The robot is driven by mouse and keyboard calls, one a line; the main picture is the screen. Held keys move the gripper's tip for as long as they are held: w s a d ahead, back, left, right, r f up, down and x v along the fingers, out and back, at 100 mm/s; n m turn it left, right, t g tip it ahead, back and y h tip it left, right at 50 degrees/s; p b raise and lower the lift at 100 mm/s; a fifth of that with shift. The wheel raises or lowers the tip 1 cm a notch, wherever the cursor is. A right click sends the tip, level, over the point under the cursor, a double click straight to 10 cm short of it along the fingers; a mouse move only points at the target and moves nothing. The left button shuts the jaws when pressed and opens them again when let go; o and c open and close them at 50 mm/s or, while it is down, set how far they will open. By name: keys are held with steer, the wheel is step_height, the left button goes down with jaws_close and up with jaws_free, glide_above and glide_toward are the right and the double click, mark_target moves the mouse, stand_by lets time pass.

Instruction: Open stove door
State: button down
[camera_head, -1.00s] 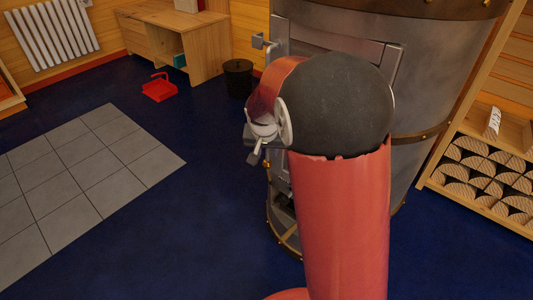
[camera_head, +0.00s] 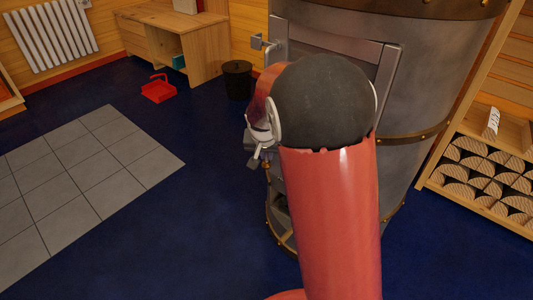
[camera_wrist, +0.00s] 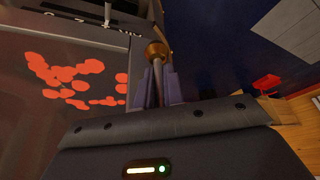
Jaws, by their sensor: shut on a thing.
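The stove (camera_head: 425,95) is a large grey metal cylinder with brass-coloured bands, right of centre in the head view. My arm hides much of its front there. In the wrist view the stove door (camera_wrist: 30,75) is a grey panel at the left with orange-red patches behind or on it. A handle with a round brass knob (camera_wrist: 157,50) stands at its right edge. My gripper (camera_wrist: 160,80) is shut on the handle's thin stem, one finger on each side, just below the knob. How far the door stands from its frame is hard to tell.
A firewood rack (camera_head: 480,180) stands to the right of the stove. A black bin (camera_head: 238,80), a red dustpan (camera_head: 159,88) and a wooden desk (camera_head: 205,48) are behind at the left. The blue floor (camera_head: 190,220) and grey tiles (camera_head: 90,175) at the left are clear.

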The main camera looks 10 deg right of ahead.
steer(key=p, duration=0.1)
steer(key=g+p, duration=0.1)
steer(key=shift+s+r+h+p, duration=0.2)
steer(key=shift+s+h+p, duration=0.05)
steer(key=shift+h+p, duration=0.15)
steer(key=shift+s+d+g+p, duration=0.15)
steer(key=shift+g+p, duration=0.4)
steer(key=shift+g, duration=0.05)
steer(key=shift+s+d+f+n+g+h+p, duration=0.15)
steer(key=shift+s+g+h+p, duration=0.05)
steer(key=shift+g+h+p, duration=0.25)
steer(key=shift+s+d+f+n+g+h+p, duration=0.1)
steer(key=shift+s+d+n+g+h+p, duration=0.1)
steer(key=shift+g+h+p, duration=0.2)
